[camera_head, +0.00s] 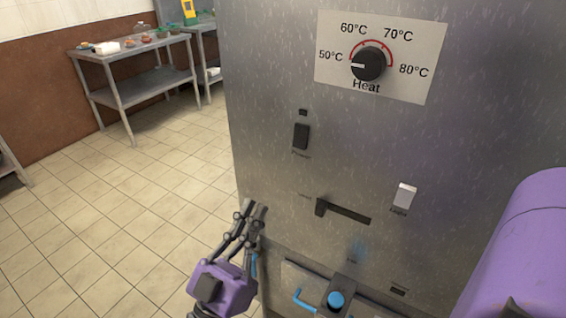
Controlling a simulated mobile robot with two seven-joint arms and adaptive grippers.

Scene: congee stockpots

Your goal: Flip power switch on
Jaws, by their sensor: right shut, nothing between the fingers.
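The power switch (301,137) is a small black rocker on the grey metal front panel, with a faint "Power" label below it. A small dark indicator (303,112) sits just above it. Whether the rocker is on or off is too small to tell.
Steel tables (140,88) stand at the back left. The tiled floor between is clear.

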